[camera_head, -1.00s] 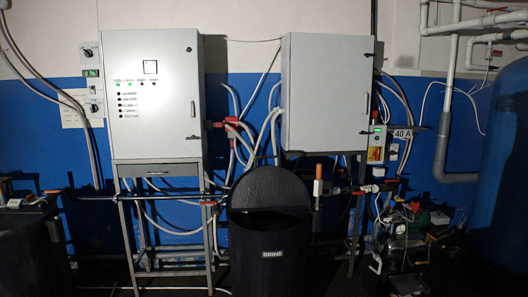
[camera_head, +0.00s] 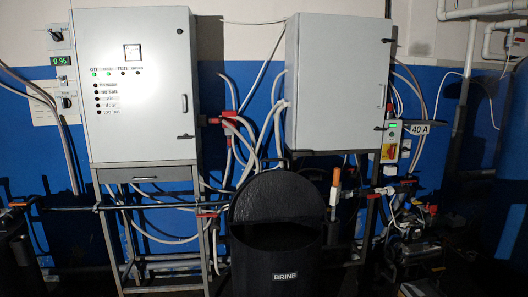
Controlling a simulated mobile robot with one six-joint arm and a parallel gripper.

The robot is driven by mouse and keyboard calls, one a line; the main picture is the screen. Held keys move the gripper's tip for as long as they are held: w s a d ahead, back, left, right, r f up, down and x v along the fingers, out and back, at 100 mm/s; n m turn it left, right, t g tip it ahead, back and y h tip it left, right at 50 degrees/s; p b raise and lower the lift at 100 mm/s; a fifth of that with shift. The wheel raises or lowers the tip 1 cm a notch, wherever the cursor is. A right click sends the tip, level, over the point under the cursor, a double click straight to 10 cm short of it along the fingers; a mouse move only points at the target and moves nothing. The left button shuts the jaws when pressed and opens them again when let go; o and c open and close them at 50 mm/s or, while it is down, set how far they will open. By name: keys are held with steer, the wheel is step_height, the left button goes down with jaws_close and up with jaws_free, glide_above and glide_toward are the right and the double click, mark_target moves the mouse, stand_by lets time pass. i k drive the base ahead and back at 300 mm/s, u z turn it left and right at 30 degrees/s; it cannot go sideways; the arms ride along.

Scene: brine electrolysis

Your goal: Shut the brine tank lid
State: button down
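The black brine tank (camera_head: 284,276) stands at the bottom centre, with a white BRINE label on its front. Its round black lid (camera_head: 276,196) is raised, tilted up at the back of the tank. The tank mouth (camera_head: 278,236) is uncovered and dark inside; its contents cannot be made out. My gripper is not in view.
A grey control cabinet (camera_head: 140,80) on a metal stand is left of the tank. Pipes and an orange-handled valve (camera_head: 335,180) are close to the lid's right. Pumps (camera_head: 418,245) stand at right.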

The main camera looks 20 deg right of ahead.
mark_target(272, 194)
steer(key=u, duration=0.35)
steer(key=i, duration=0.9)
steer(key=u, duration=0.45)
